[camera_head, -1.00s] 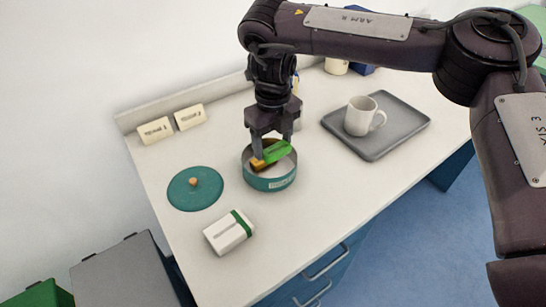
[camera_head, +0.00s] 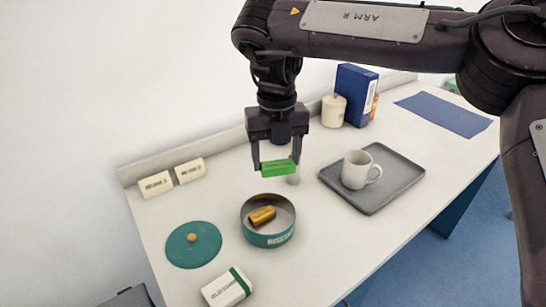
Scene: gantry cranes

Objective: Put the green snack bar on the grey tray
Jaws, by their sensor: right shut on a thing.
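The green snack bar (camera_head: 279,168) is held between the fingers of my right gripper (camera_head: 276,165), in the air above the back of the round teal tin (camera_head: 268,238). The gripper points down and is shut on the bar. The grey tray (camera_head: 397,186) lies on the white table to the right, with a white mug (camera_head: 358,170) standing on it. An orange-brown bar (camera_head: 262,216) lies inside the open tin. My left gripper is not in view.
A teal lid (camera_head: 193,245) with a knob lies left of the tin, and a white and green box (camera_head: 227,288) in front. Two label cards (camera_head: 155,184) stand at the back left. A cream jar (camera_head: 333,110), a blue box (camera_head: 355,93) and a blue mat (camera_head: 443,114) are behind the tray.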

